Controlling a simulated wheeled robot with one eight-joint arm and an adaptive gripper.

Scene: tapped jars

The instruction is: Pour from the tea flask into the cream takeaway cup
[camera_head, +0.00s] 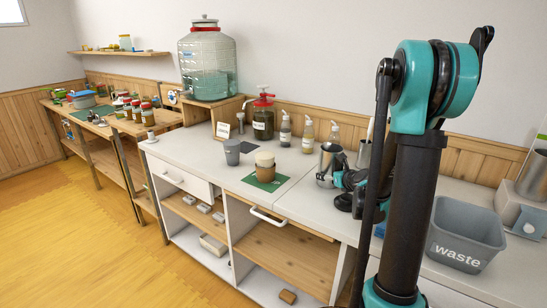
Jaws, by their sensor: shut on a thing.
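The cream takeaway cup (265,163) stands upright on a dark green mat (277,182) near the front of the white counter. My gripper (339,180) is right of the cup, low over the counter, shut on a shiny steel vessel that looks like the tea flask (327,160). The flask looks about upright and is apart from the cup. My arm hides part of the gripper, and I cannot tell whether the flask's base touches the counter.
A grey cup (232,152) stands just left of the cream cup. A red-topped pump jar (263,118) and several small bottles line the back. A large tapped glass jar (208,62) stands on a wooden stand. A grey waste bin (466,236) is at right.

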